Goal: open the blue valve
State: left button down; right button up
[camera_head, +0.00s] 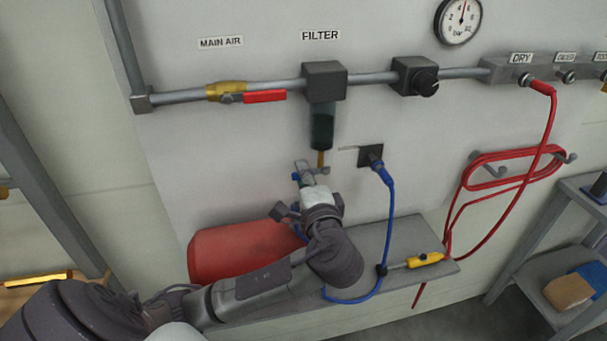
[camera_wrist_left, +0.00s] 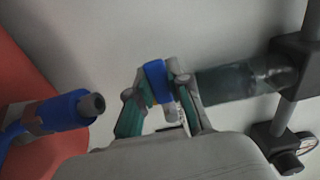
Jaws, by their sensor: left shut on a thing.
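The blue valve (camera_wrist_left: 154,78) is a small blue handle under the filter's drain, seen between the fingertips in the left wrist view. Only a sliver of blue shows in the head view (camera_head: 296,176). My left gripper (camera_head: 311,170) reaches up from below to the bottom of the filter bowl (camera_head: 322,130). In the left wrist view its fingers (camera_wrist_left: 162,92) are shut on the blue valve, one on each side. The fingers hide part of the valve, so how far it is turned cannot be told. My right gripper is in neither view.
A red tank (camera_head: 235,250) lies beside my left forearm. A blue hose (camera_head: 390,215) hangs from a wall socket just right of the gripper. A grey shelf (camera_head: 425,235) holds a yellow tool (camera_head: 425,259). A red-handled lever (camera_head: 264,96) is on the pipe above.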

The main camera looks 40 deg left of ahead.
pick_arm(q)
jog(key=r+m+p, duration=0.1)
jog(key=p, duration=0.2)
jog(key=r+m+p, duration=0.1)
jog(key=m+p, duration=0.1)
jog(key=p, duration=0.1)
jog(key=shift+m+p, duration=0.3)
jog(key=shift+p, duration=0.05)
jog(key=shift+w+d+f+m+p, duration=0.1)
jog(key=shift+w+m+p, duration=0.05)
jog(key=shift+m+p, duration=0.25)
jog(key=shift+f, duration=0.1)
jog(key=c, duration=1.1)
grip_release()
jog(key=shift+o, duration=0.2)
